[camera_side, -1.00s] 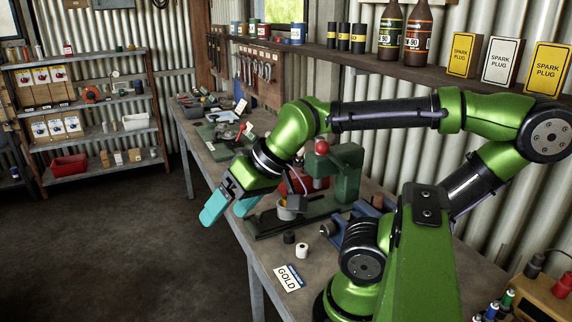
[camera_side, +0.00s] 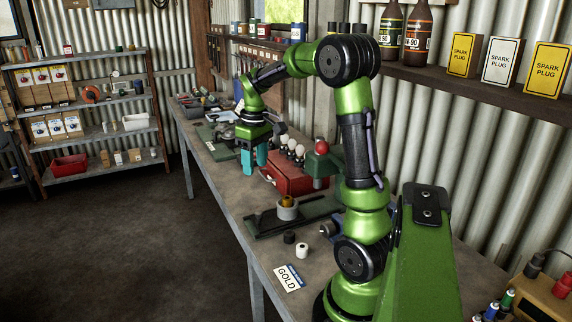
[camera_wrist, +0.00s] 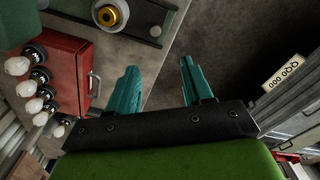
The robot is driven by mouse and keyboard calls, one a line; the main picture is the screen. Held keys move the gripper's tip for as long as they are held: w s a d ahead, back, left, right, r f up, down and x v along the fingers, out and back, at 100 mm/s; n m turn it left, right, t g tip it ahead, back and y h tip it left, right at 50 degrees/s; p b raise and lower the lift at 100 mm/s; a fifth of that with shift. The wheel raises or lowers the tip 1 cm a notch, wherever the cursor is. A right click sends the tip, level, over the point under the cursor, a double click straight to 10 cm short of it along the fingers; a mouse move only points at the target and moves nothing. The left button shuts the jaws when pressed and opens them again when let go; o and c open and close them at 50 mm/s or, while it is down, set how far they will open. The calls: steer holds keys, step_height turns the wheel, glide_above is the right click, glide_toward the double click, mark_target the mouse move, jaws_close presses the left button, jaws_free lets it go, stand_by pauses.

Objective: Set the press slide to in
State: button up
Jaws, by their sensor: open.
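The press has a dark green base plate (camera_side: 262,224) on the bench and a red ball knob (camera_side: 322,147) above it; my arm hides most of its frame. A grey cup (camera_side: 288,212) with a brass-coloured piece (camera_side: 287,201) in it stands on the base, apparently on the slide. The cup also shows at the top of the wrist view (camera_wrist: 101,12). I cannot tell the slide's exact setting. My gripper (camera_side: 254,164) is open and empty, with teal fingers pointing down, beyond the press. In the wrist view its fingers (camera_wrist: 161,76) are spread apart.
A red box with several white bulbs (camera_side: 298,184) stands between my gripper and the press. A black cylinder (camera_side: 289,237), a white roll (camera_side: 302,250) and a GOLD card (camera_side: 288,278) lie in front of the press. Tools crowd the far bench.

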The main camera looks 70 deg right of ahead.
mark_target(259, 211)
steer(key=f+n, duration=0.1)
steer(key=f, duration=0.4)
steer(key=f+n, duration=0.1)
steer(key=f, duration=0.4)
steer(key=d+f, duration=0.1)
steer(key=f, duration=0.4)
steer(key=shift+f+n+g, duration=0.3)
steer(key=shift+n, duration=0.1)
jaws_close()
